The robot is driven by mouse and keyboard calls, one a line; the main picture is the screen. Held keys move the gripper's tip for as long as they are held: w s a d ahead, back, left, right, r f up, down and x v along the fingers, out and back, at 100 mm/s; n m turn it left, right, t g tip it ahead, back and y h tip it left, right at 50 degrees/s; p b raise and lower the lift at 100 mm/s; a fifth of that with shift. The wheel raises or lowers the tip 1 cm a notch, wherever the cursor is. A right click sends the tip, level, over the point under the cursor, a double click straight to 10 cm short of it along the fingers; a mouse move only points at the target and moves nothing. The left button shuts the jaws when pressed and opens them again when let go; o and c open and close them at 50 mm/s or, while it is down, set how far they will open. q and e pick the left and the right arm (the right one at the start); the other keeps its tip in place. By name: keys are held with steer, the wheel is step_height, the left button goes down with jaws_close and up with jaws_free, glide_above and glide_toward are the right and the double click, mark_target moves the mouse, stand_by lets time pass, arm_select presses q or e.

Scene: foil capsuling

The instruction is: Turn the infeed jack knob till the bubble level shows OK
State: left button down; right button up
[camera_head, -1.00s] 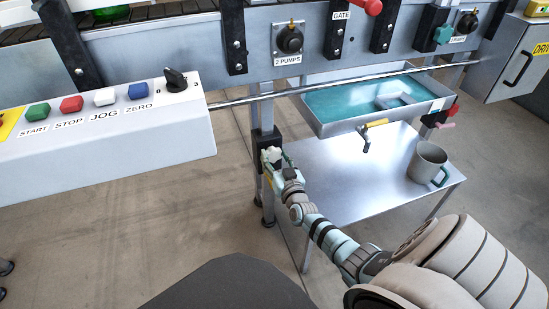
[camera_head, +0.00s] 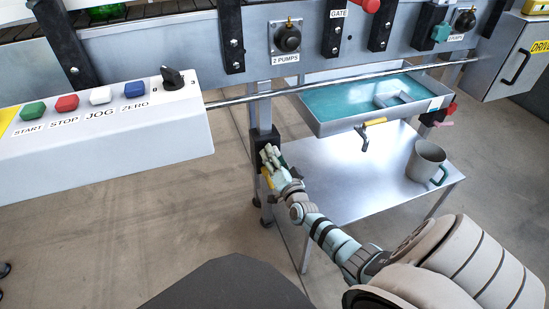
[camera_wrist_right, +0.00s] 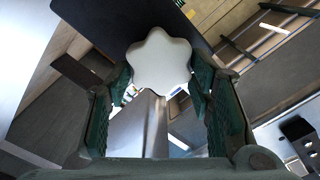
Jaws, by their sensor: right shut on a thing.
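The infeed jack knob is a pale, star-shaped lobed knob (camera_wrist_right: 160,62) seen in the right wrist view. It sits between the green-padded fingers of my right gripper (camera_wrist_right: 161,85), which is shut on it. In the head view my right gripper (camera_head: 271,163) is at the black block (camera_head: 265,139) on the machine's leg, low and left of the steel table. The knob is hidden there by the gripper. I cannot make out a bubble level in either view. My left gripper is not in view.
A steel table (camera_head: 345,190) right of my right arm carries a grey mug (camera_head: 428,160). Above it hangs a tray (camera_head: 335,127) with teal liquid and a yellow-handled valve (camera_head: 371,124). A button panel (camera_head: 100,140) juts out at left. Floor below it is clear.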

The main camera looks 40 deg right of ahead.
steer(key=shift+f, duration=0.1)
stand_by(0.3)
steer(key=o, duration=1.2)
steer(key=shift+c, duration=0.2)
steer(key=v, duration=1.2)
steer(key=shift+a, duration=0.1)
